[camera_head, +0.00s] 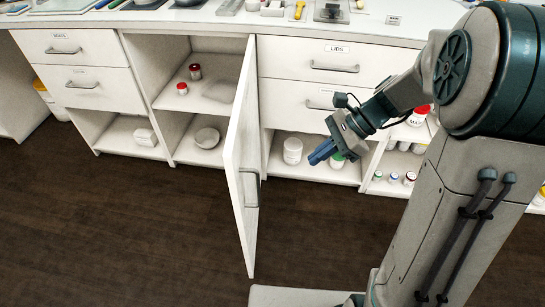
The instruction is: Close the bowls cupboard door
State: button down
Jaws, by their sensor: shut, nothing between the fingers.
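The white cupboard door (237,155) stands open, swung out from the counter into the room and seen nearly edge-on. It has a grey handle (249,187) low on its right face. The open cupboard (170,98) behind it has two levels, with small red-lidded jars (195,72) on the upper shelf and a pale bowl (207,138) below. Whether this is the bowls cupboard by its label I cannot read. My gripper (322,153) is shut and empty, to the right of the door and apart from it, in front of the lower shelves.
Drawers, one labelled LIDS (336,57), are shut right of the door. A white jar (293,150) and a green-topped jar (337,160) stand on the open lower shelf behind my gripper. The dark floor (110,230) is clear to the left and front.

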jog(key=s+a+f+b, duration=0.1)
jog(key=a+f, duration=0.2)
jog(key=a, duration=0.2)
jog(key=s+a+f+b, duration=0.1)
jog(key=a+f+b, duration=0.1)
jog(key=a, duration=0.4)
jog(key=shift+f+m+b, duration=0.3)
jog(key=shift+f, duration=0.55)
